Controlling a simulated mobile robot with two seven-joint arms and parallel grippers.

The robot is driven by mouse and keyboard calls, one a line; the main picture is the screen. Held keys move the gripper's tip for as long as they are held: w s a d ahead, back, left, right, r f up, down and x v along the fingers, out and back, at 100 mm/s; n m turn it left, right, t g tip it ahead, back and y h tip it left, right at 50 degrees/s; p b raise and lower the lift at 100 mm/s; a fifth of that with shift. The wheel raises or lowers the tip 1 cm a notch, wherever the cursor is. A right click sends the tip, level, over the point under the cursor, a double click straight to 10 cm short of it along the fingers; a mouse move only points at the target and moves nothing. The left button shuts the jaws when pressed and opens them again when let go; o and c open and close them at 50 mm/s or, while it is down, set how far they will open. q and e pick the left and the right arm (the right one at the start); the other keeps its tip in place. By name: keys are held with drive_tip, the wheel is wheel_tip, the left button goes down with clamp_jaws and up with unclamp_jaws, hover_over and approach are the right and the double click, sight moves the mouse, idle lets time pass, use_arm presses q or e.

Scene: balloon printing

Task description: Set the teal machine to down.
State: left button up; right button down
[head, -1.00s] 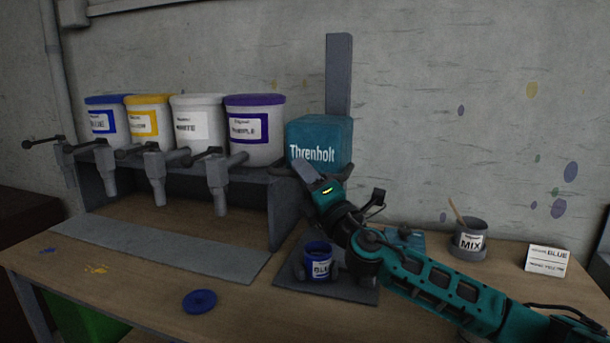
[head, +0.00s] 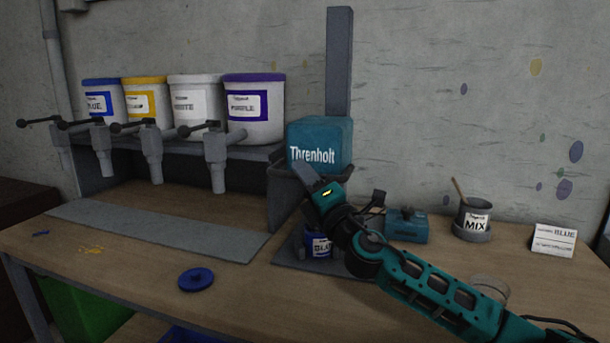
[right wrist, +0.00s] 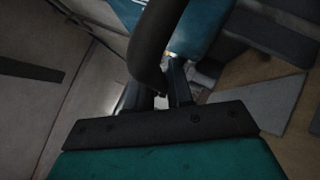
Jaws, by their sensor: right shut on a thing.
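The teal machine (head: 319,144), marked "Threnholt", sits on a grey upright post (head: 339,60) at the back of the table. A blue-labelled paint pot (head: 320,246) stands below it, partly hidden by my arm. My right gripper (head: 322,190) is at the machine's front lower side. In the right wrist view a dark curved bar (right wrist: 152,48) passes at the fingers (right wrist: 160,92), with a teal surface (right wrist: 198,22) beyond. The gripper is shut on this bar, which looks like the machine's handle; the exact contact is hard to see. My left gripper is out of view.
Several paint buckets (head: 253,108) with taps stand on a rack at left. A blue lid (head: 196,279) lies on the table front. Right of the machine are a teal box (head: 407,227), a MIX pot (head: 474,221), a white card (head: 554,239) and a clear cup (head: 490,287) beside my arm.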

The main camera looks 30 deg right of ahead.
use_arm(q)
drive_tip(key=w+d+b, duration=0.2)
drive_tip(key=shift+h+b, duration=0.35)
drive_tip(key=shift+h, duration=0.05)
use_arm(e)
wheel_tip(320, 180, down, 5)
drive_tip(key=shift+r, duration=0.15)
drive_tip(key=c, duration=1.1)
unclamp_jaws()
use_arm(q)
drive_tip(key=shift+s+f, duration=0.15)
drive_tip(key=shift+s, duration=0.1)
use_arm(e)
drive_tip(key=shift+r, duration=0.15)
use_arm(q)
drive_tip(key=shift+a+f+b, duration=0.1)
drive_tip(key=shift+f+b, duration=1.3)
use_arm(e)
drive_tip(key=v, duration=1.3)
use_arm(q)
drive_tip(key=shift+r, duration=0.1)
